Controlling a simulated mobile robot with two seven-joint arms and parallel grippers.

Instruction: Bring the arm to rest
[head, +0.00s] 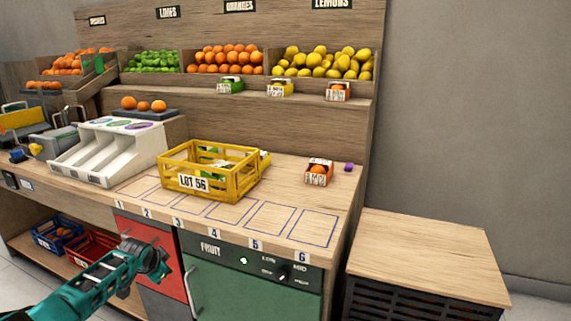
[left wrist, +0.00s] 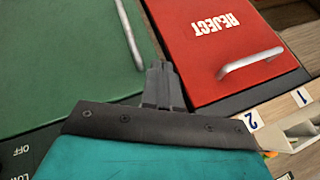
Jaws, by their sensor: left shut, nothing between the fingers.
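My left gripper (head: 160,262) shows in the head view at the lower left, on its teal arm. It is in front of the cabinet below the counter edge, near the red door (head: 152,252). In the left wrist view the gripper's fingers (left wrist: 163,85) are together with nothing between them. Behind them are the green door (left wrist: 70,60) and the red REJECT door (left wrist: 215,45). The gripper appears apart from both. My right gripper is not in either view.
A yellow LOT 56 crate (head: 165,165) stands on the counter above numbered outlined spaces. A small orange box (head: 319,172) sits to its right. A white sorter (head: 100,150) stands at the left. A low wooden-topped crate (head: 430,250) is at the right. Fruit bins line the back.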

